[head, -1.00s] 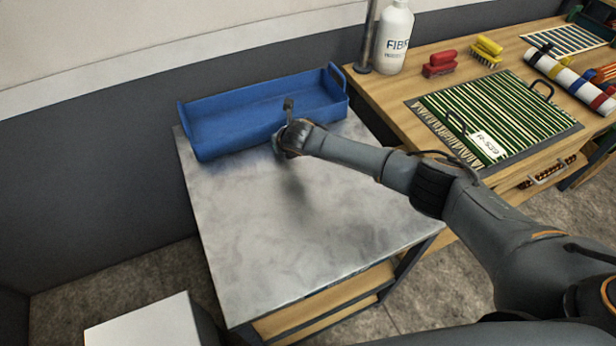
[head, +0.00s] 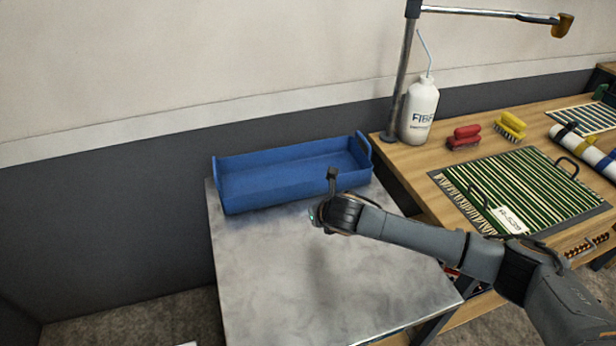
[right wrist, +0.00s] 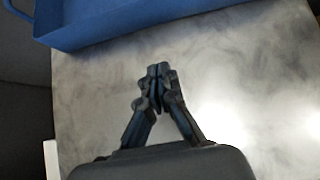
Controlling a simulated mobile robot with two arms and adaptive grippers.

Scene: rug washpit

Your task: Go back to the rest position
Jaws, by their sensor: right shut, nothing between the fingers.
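My right arm comes in from the right in the head view, and its hand is above the metal table (head: 270,270), in front of the blue tray (head: 290,172). In the right wrist view my right gripper (right wrist: 158,72) is shut with nothing between its fingers, over the bare metal top. The blue tray also shows at the top edge of that view (right wrist: 130,20). The fingers are mostly hidden behind the wrist in the head view. My left gripper is not in view.
A wooden bench (head: 410,165) adjoins on the right. It carries a white bottle (head: 421,110), a red brush (head: 464,137), a yellow brush (head: 510,126) and a striped green rug sample (head: 520,190). A metal post with an arm (head: 403,80) rises behind. The metal top is otherwise clear.

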